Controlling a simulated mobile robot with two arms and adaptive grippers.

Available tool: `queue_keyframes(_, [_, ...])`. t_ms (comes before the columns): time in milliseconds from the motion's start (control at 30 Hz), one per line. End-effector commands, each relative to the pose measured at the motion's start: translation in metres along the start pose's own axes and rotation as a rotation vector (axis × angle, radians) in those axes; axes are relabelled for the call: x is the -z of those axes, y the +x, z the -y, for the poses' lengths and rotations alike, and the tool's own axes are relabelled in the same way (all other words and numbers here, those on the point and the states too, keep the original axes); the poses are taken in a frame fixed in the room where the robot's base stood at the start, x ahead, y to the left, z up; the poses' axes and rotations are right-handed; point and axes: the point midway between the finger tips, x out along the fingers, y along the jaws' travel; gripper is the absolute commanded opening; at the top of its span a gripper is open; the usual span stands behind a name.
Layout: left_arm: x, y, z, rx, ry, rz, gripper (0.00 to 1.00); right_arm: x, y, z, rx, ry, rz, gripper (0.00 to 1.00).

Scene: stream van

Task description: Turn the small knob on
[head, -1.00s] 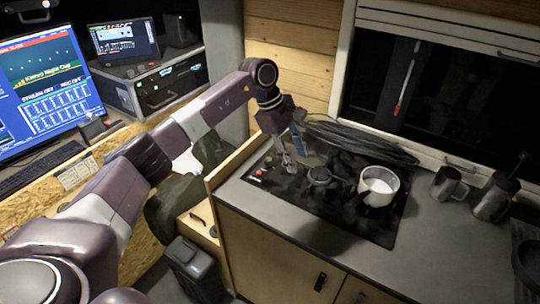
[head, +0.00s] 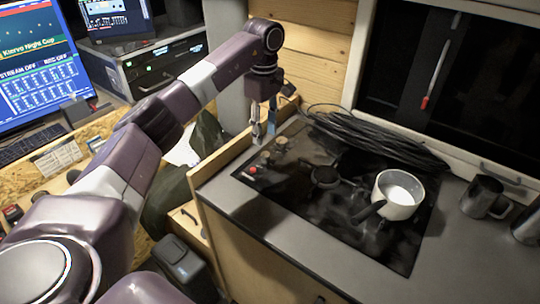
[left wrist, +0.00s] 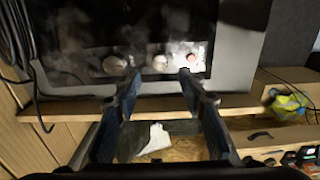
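A black cooktop (head: 335,225) is set in the grey counter. Along its left edge is a row of knobs: a rear knob (head: 281,142), a middle knob (head: 265,157) and a small red-topped knob (head: 252,170). The left wrist view shows the rear knob (left wrist: 115,65), the middle knob (left wrist: 159,62) and the red-topped knob (left wrist: 192,59), the last in bright light. My left gripper (head: 262,132) points down near this row. In the left wrist view its fingers (left wrist: 159,78) are apart with nothing between them. Contact with a knob cannot be told. My right gripper is out of view.
A white pot (head: 400,195) with a dark handle stands on the cooktop. Black cables (head: 375,135) lie coiled behind it. A metal mug (head: 482,196) stands at right. A wooden edge board (head: 235,155) borders the counter's left side.

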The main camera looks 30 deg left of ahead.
Motion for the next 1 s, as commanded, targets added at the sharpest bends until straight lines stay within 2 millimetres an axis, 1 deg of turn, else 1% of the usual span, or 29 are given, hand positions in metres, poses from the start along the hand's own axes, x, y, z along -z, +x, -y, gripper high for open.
queue_keyframes(33, [0.000, 0.004, 0.000, 0.000, 0.000, 0.000, 0.38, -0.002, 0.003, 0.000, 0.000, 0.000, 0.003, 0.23])
queue_keyframes(167, [0.000, 0.013, 0.000, 0.002, 0.000, 0.000, 0.38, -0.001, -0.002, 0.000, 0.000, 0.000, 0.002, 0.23])
queue_keyframes(400, [-0.001, 0.051, 0.001, 0.004, 0.002, 0.001, 0.38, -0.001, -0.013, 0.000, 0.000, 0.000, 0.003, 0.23])
queue_keyframes(600, [-0.001, 0.074, 0.000, 0.001, 0.001, 0.001, 0.38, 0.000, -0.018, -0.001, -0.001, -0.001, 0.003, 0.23])
queue_keyframes(733, [-0.001, 0.079, 0.000, -0.001, 0.001, 0.001, 0.38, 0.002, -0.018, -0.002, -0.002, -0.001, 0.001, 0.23])
queue_keyframes(933, [-0.001, 0.080, 0.000, -0.001, 0.001, 0.001, 0.38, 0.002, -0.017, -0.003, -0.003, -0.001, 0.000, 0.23])
queue_keyframes(967, [-0.001, 0.080, 0.000, -0.001, 0.001, 0.001, 0.37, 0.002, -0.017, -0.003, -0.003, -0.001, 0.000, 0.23])
queue_keyframes(1000, [-0.001, 0.080, 0.000, -0.001, 0.001, 0.001, 0.32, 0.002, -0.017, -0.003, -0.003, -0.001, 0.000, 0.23])
